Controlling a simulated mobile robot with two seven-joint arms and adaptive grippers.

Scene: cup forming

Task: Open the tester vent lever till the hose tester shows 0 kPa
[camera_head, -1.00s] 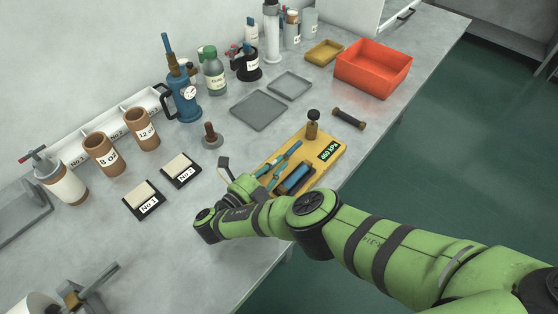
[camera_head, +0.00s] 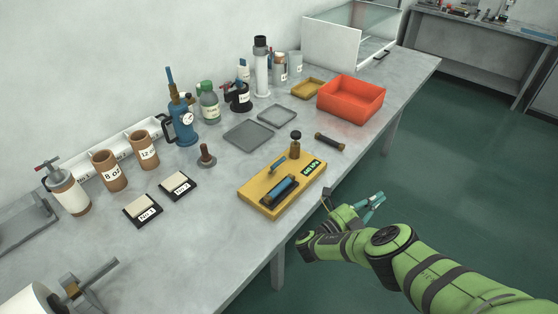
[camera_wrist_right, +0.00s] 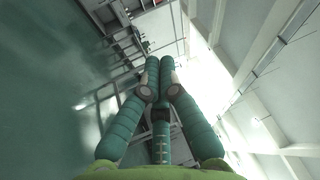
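The hose tester is a yellow board (camera_head: 258,199) near the table's front edge in the head view. A blue hose piece with dark ends (camera_head: 279,190) lies on it. A short blue lever-like part (camera_head: 277,164) slants up behind the hose; I cannot tell for sure that it is the vent lever. A post with a dark round knob (camera_head: 295,139) stands at the back. The lit display (camera_head: 312,167) is too small to read surely. My right gripper (camera_head: 376,199) is off the table's front edge, right of the tester and apart from it. Its fingers (camera_wrist_right: 155,75) are together and empty.
A dark hose piece (camera_head: 329,142) lies behind the tester, near the red bin (camera_head: 350,98). Grey trays (camera_head: 248,133), a brown-handled tool (camera_head: 206,156) and black pads (camera_head: 178,186) lie on the table. Cups and bottles stand along the back.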

